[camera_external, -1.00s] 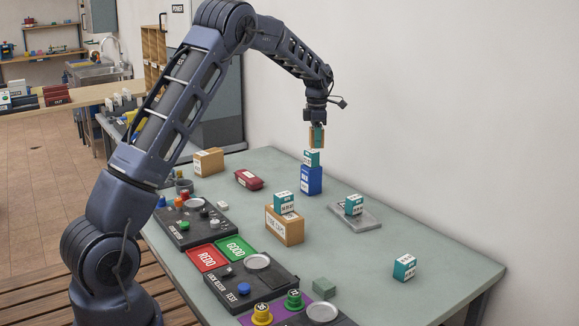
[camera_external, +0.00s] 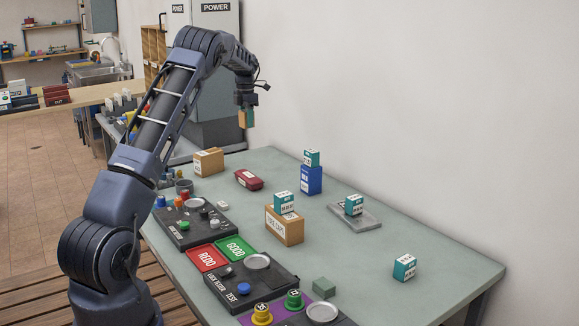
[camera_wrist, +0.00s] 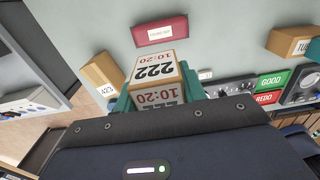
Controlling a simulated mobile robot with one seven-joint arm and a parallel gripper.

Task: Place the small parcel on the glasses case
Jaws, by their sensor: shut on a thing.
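My gripper (camera_external: 246,104) is shut on the small parcel (camera_external: 242,119), a cardboard-coloured box held in the air above the far left part of the table. In the wrist view the parcel (camera_wrist: 157,68) shows a white label reading 222 and 10:20, between the teal fingers of my gripper (camera_wrist: 160,95). The dark red glasses case (camera_external: 249,180) lies on the table below my gripper, with a pale label on its side. It also shows in the wrist view (camera_wrist: 160,29), beyond the parcel and apart from it. Its top is bare.
A cardboard box (camera_external: 208,161) stands left of the case. A blue box (camera_external: 312,180) with a teal-and-white box (camera_external: 311,158) on it stands to the right. Another stacked cardboard box (camera_external: 284,226) is nearer. A grey tray (camera_external: 368,221) holds a teal box.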

